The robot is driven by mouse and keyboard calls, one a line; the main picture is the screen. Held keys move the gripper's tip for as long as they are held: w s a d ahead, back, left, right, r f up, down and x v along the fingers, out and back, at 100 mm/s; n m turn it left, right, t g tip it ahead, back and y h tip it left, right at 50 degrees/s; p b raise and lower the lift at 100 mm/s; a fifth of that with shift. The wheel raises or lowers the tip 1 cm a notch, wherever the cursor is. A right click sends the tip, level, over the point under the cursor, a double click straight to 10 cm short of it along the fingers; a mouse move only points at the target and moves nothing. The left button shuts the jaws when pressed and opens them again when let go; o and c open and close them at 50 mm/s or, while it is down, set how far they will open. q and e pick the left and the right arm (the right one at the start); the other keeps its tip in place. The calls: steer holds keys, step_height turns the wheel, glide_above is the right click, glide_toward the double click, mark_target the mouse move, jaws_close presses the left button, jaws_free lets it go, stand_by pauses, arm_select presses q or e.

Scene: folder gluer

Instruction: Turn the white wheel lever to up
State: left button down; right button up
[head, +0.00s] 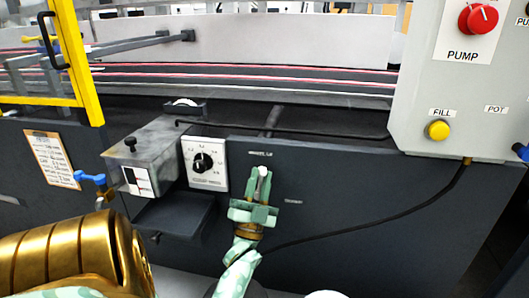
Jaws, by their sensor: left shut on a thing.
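The white wheel lever (263,171) is a small pale knob on the dark front panel of the machine, below a small white label. My left gripper (261,187), pale green, is shut on it, with its fingers on either side. The fingers hide most of the lever, so its exact angle is hard to tell; the visible end points up. Another small label (293,201) sits to the right of the gripper. My right gripper is not in view.
A dial plate (205,178) and a grey metal box (150,150) with a dark tray are left of the gripper. A control box with a red PUMP knob (478,18) and yellow FILL button (438,130) is at right. A black cable (400,215) crosses the panel.

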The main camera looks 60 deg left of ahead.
arm_select(q)
steer(key=shift+s+a+n+g+y, duration=0.1)
steer(key=shift+n+g+y, duration=0.35)
steer(key=shift+n, duration=0.15)
steer(key=shift+s+a+n+g+y, duration=0.1)
steer(key=shift+n+g+y, duration=0.3)
steer(key=shift+n, duration=0.2)
steer(key=shift+s+a+n+g+y, duration=0.1)
steer(key=shift+n+g+y, duration=0.35)
steer(key=shift+n+g, duration=0.15)
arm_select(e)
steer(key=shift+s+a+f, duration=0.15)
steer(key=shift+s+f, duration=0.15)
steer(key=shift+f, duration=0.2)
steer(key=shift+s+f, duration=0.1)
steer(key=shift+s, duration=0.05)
arm_select(q)
steer(key=c, duration=1.2)
jaws_free()
steer(key=shift+s, duration=0.1)
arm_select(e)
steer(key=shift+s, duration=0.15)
arm_select(q)
steer(key=shift+f, duration=0.15)
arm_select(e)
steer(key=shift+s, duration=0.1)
